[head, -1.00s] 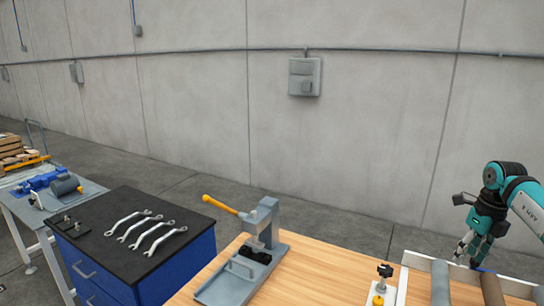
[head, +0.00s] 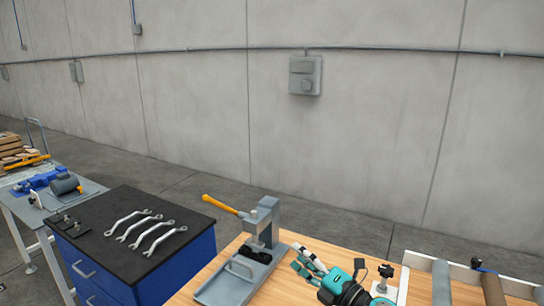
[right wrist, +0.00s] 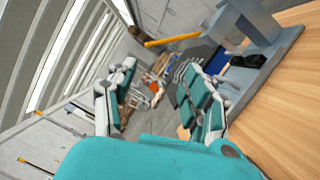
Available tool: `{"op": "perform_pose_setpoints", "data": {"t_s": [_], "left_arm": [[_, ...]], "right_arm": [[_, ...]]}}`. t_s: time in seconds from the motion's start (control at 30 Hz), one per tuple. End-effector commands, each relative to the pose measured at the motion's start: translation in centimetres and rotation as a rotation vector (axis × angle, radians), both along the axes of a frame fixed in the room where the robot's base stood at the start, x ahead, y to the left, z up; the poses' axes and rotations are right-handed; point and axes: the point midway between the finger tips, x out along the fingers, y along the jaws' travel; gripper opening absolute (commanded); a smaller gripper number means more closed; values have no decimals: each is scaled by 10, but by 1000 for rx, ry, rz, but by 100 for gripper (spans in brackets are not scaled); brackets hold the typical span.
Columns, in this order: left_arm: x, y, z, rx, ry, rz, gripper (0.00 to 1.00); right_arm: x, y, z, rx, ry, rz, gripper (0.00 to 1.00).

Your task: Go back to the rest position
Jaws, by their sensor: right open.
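My right gripper (head: 306,262) is at the lower middle of the head view, over the wooden bench (head: 320,285), just right of the grey lever press (head: 268,222). Its fingers point up and left. In the right wrist view my right gripper (right wrist: 160,88) has its two teal and grey fingers spread apart with nothing between them. The press (right wrist: 240,35) shows there at the upper right, beyond the fingers. My left gripper is not in view.
The press has an orange-yellow handle (head: 219,204). A blue cabinet with a black top (head: 98,215) carries several wrenches (head: 158,238). A roller frame (head: 425,262) stands at the right, with a small black-knobbed clamp (head: 386,273) beside it. A concrete wall closes the back.

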Motion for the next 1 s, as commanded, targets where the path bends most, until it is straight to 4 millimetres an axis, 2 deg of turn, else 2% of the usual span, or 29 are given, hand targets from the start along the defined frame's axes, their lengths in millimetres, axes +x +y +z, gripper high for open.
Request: {"op": "perform_pose_setpoints", "data": {"t_s": [0.03, 0.07, 0.17, 0.2, 0.27, 0.3, 0.4, 0.5, 0.63, 0.8, 1.0], "left_arm": [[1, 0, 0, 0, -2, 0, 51], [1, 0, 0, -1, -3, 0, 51], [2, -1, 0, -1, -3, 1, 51], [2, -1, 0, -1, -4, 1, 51], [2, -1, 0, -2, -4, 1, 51], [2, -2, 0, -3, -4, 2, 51], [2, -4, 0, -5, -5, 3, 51], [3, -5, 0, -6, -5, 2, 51], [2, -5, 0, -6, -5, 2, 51], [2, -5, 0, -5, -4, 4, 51], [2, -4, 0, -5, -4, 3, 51]], "right_arm": [[-13, -8, -4, 181, 86, -104, 51], [-19, -17, -6, 282, 143, -174, 51], [-46, -59, -35, 587, 369, -423, 51], [-61, -76, -53, 694, 474, -527, 51], [-89, -99, -82, 824, 627, -671, 51], [-110, -111, -102, 893, 724, -759, 51], [-165, -130, -143, 1017, 948, -949, 51], [-213, -137, -169, 1083, 1116, -1083, 51], [-262, -140, -188, 1124, 1277, -1208, 51], [-313, -139, -201, 1146, 1437, -1325, 51], [-366, -137, -206, 1149, 1590, -1436, 51]]}}
